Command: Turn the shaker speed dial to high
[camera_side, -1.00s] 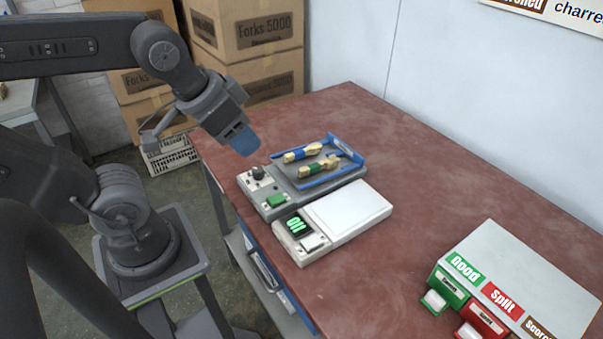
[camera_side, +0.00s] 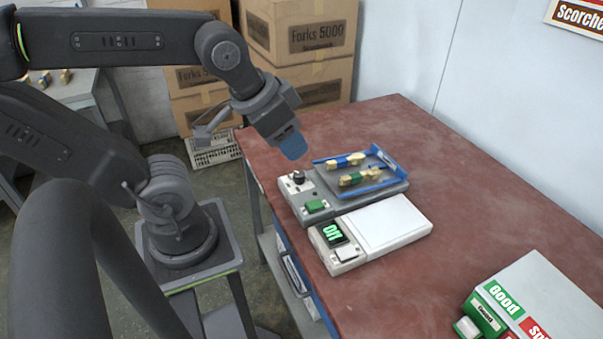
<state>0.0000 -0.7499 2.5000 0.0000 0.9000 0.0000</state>
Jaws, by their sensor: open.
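The shaker (camera_side: 340,210) is a grey machine on the red table, with a black speed dial (camera_side: 298,177) on its left end and a green button (camera_side: 315,206) in front of the dial. The dial's setting is too small to read. A blue-railed tray (camera_side: 391,163) on the shaker holds wooden pieces, one with a blue band (camera_side: 345,160) and one with a green band (camera_side: 362,177). My gripper (camera_side: 294,147) points down with blue fingertips, above and just behind the dial, not touching it. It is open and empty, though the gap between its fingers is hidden.
A white scale (camera_side: 390,226) with a lit green display (camera_side: 334,233) sits in front of the shaker. A box with Good and Split labels (camera_side: 540,300) stands at the front right. Cardboard boxes (camera_side: 300,45) are stacked behind the table. The table's right side (camera_side: 480,190) is clear.

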